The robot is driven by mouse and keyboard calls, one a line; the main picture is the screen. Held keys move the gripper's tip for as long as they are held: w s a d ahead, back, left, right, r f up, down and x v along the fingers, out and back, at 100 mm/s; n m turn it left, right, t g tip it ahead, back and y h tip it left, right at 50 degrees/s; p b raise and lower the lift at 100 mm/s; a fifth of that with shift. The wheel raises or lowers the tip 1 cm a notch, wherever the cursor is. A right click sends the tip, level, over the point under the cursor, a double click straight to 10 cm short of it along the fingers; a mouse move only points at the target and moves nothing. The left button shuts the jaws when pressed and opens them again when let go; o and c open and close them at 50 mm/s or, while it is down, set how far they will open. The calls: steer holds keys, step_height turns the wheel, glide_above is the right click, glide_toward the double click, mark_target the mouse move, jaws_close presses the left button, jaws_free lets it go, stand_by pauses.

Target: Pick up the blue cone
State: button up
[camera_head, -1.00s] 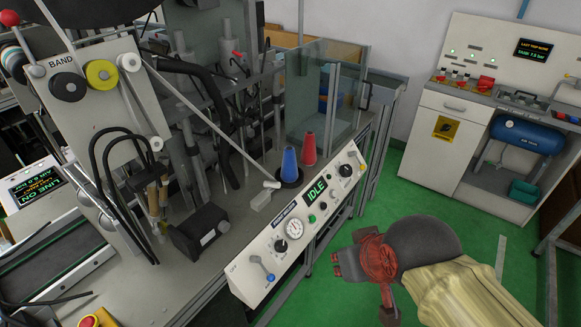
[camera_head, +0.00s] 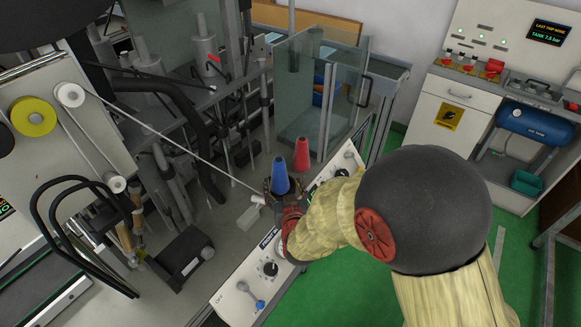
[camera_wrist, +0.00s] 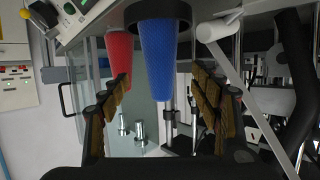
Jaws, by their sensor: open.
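The blue cone (camera_head: 280,175) stands upright on a dark round base on the machine's bench, behind the control panel. My gripper (camera_head: 284,190) is at the cone's near side, with its fingers spread around the cone's lower part. The wrist view is upside down; there the blue cone (camera_wrist: 156,60) hangs between the two open, brown-padded fingers of my gripper (camera_wrist: 160,108). Gaps show on both sides of the cone, and the fingers do not look closed on it. My arm hides part of the panel.
A red cone (camera_head: 302,154) stands close to the right of the blue one; in the wrist view it (camera_wrist: 118,52) is near the left finger. A glass guard (camera_head: 300,85) and a slanted taut band (camera_head: 165,134) are near.

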mark_target(280, 176)
steer(key=shift+w+f, duration=0.3)
steer(key=shift+w, duration=0.2)
steer(key=shift+b+x, duration=0.35)
steer(key=shift+x, duration=0.55)
steer(key=shift+r+b+x, duration=0.2)
steer(key=shift+b+x, duration=0.2)
steer(key=shift+x, duration=0.95)
steer(key=shift+r+b+x, duration=0.2)
steer(key=shift+b+x, duration=0.2)
steer(key=shift+x, duration=0.95)
steer(key=shift+w+a, duration=0.1)
steer(key=shift+c, duration=0.9)
steer(key=c, duration=1.2)
steer(key=shift+c, duration=0.6)
steer(key=shift+r, duration=0.15)
